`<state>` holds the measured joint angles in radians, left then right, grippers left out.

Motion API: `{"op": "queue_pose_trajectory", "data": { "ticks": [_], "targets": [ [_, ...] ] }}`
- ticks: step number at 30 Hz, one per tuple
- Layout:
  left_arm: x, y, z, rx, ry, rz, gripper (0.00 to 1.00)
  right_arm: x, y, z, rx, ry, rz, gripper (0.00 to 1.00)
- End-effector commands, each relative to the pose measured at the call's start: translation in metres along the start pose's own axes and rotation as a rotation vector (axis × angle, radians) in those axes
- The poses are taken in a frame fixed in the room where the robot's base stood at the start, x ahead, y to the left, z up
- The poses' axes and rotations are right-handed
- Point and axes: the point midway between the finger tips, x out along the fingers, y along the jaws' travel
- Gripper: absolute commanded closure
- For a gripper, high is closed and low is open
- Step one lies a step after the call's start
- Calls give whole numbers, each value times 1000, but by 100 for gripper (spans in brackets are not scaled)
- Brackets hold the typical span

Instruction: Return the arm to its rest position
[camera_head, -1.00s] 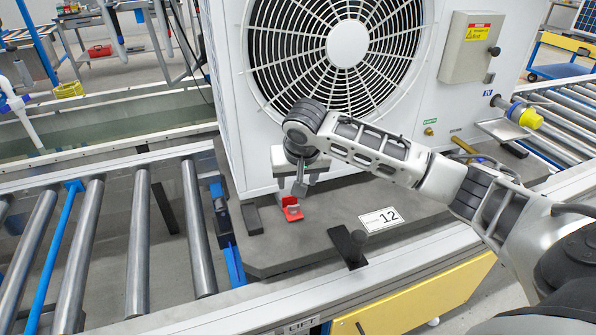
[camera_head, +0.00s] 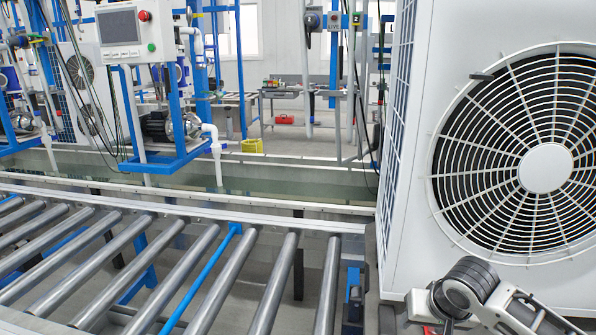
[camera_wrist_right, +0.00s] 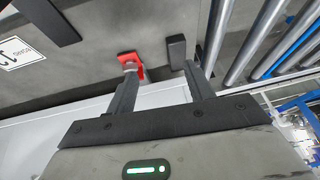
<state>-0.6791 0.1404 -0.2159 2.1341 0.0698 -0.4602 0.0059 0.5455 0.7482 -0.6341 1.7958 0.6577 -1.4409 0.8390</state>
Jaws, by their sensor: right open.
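My right arm enters the head view at the bottom right, in front of the large white fan unit (camera_head: 405,150). Its wrist and part of the white gripper body show there; the fingertips are cut off by the lower edge. In the right wrist view my right gripper (camera_wrist_right: 161,72) is open, its two dark fingers apart with nothing between them. A small red bracket-like piece (camera_wrist_right: 138,70) lies at the tip of the left-hand finger; I cannot tell whether they touch. A dark block (camera_wrist_right: 177,50) is near the other fingertip. My left gripper is not in view.
A roller conveyor (camera_head: 200,285) fills the lower left of the head view, beside the fan unit. Behind it is a long water trough (camera_head: 290,183). A pump stand with a screen (camera_head: 120,30) stands at the back left. The wrist view shows a grey board (camera_wrist_right: 95,60) with a white label.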

Motion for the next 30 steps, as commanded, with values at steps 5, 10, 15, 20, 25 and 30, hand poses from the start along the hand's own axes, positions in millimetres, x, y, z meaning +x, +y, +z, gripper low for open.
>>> {"op": "queue_pose_trajectory", "data": {
  "ticks": [5, 10, 15, 20, 25, 30],
  "targets": [
    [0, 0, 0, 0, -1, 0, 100, 39, -73, 93, -178, 72, -266, 47],
    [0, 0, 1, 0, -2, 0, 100, 39, -105, 162, -247, 227, -410, 47],
    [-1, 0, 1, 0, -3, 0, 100, 22, -100, 209, -276, 390, -404, 47],
    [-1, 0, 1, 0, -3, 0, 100, 8, -83, 233, -309, 480, -338, 47],
    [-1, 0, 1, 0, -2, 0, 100, 3, -76, 239, -327, 509, -307, 47],
    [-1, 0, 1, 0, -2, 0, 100, 3, -76, 239, -327, 509, -307, 47]
  ]
}}
